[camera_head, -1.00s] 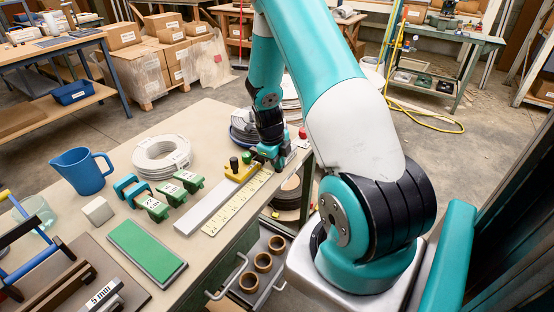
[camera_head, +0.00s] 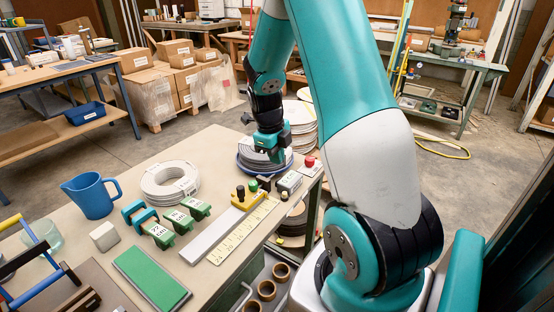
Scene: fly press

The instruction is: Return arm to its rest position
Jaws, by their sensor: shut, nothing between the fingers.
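My arm (camera_head: 358,75) is teal and white, with its forearm reaching down over the bench (camera_head: 140,224).
A steel ruler stop with yellow and black knobs (camera_head: 240,197), green labelled blocks (camera_head: 178,221), a white coil (camera_head: 152,184), a blue jug (camera_head: 88,197) and a green pad (camera_head: 150,278) stand on the bench. A red button (camera_head: 310,161) is near its right edge.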

